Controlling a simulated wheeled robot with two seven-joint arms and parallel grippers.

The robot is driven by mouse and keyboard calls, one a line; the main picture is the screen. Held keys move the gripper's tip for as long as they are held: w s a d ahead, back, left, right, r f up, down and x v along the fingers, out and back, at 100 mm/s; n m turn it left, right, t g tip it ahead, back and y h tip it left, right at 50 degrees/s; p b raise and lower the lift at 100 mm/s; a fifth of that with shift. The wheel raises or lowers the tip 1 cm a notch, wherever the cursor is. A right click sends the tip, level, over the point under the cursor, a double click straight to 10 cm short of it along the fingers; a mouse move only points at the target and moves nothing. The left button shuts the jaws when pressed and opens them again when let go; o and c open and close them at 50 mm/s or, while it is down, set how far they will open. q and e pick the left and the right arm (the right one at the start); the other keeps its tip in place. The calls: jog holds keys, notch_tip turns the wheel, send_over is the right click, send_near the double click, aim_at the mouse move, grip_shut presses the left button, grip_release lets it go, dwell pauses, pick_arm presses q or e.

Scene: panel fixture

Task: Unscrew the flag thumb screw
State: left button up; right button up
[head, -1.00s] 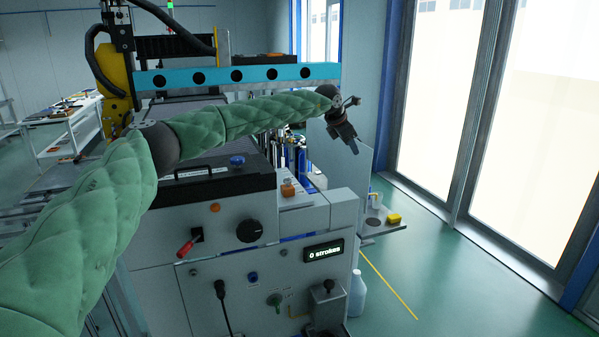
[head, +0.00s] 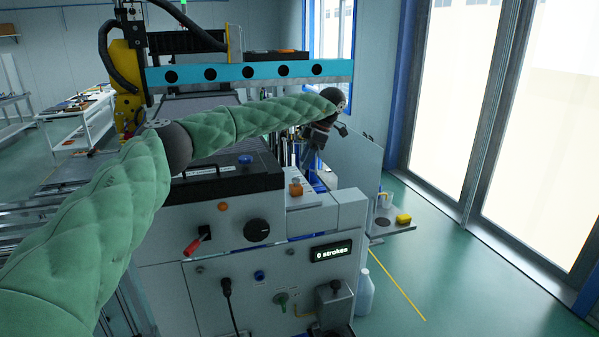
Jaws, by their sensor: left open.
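My left gripper (head: 311,158) is at the end of the green padded arm, above and behind the right part of the machine, with its fingers pointing down. It is open and nothing shows between its fingers. A small green wing-shaped part (head: 281,298) sits on the machine's front panel (head: 200,285), low and right of centre; it may be the flag thumb screw, but it is too small to be sure. My gripper is well above and apart from it. My right gripper is out of view.
The front also carries a red-handled lever (head: 194,245), a black knob (head: 257,230) and a "0 strokes" display (head: 331,251). An orange-topped part (head: 296,187) stands on the white ledge. A side shelf (head: 393,228) holds a yellow block (head: 403,218). A bottle (head: 365,293) stands on the floor.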

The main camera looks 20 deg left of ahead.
aim_at(296, 179)
pick_arm(q)
jog(key=p+x, duration=0.2)
jog(key=x, duration=0.2)
jog(key=shift+s+a+f+p, duration=0.1)
jog(key=shift+a+p, duration=0.15)
jog(key=shift+p, duration=0.1)
jog(key=shift+x, duration=0.75)
jog(key=shift+d+f, duration=0.1)
jog(key=c, duration=1)
